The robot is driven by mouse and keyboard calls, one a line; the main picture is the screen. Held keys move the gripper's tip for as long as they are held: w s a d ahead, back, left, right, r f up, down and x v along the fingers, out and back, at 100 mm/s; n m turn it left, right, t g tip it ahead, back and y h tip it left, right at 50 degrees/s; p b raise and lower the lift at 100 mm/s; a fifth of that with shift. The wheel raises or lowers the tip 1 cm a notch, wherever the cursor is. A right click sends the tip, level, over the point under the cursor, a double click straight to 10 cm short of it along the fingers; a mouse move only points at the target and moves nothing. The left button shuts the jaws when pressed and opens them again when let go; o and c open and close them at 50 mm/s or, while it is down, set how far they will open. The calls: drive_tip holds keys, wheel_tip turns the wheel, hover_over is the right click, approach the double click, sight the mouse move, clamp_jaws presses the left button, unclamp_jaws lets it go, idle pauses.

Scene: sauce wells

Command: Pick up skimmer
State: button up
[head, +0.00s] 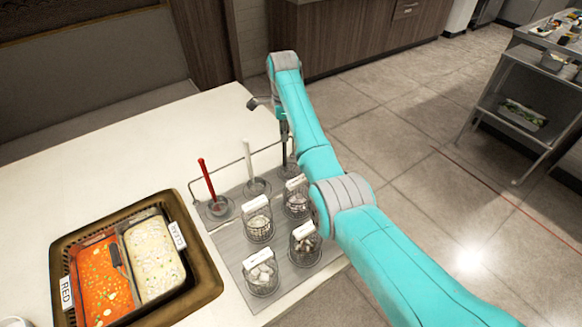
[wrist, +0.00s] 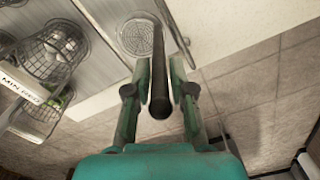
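The skimmer has a black handle (wrist: 160,75) and a round perforated head (wrist: 139,36) in the wrist view. In the head view its dark handle (head: 284,132) stands upright at the back right of the grey mat, below my gripper. Its head there is partly hidden by my arm and a basket. My gripper (wrist: 160,85) has one teal finger on each side of the handle, very close to it. Whether the fingers press on the handle or leave a small gap cannot be told.
A red-handled tool (head: 207,181) and a white-handled tool (head: 250,164) stand left of the skimmer along a wire rail. Several wire baskets (head: 258,228) stand in front on the grey mat (head: 228,244). A brown-rimmed tray (head: 205,268) with red and clear soups is at left.

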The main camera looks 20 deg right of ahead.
clamp_jaws()
drive_tip(key=shift+r, duration=0.1)
wheel_tip(320, 180, up, 10)
drive_tip(key=shift+f, duration=0.1)
idle(0.4)
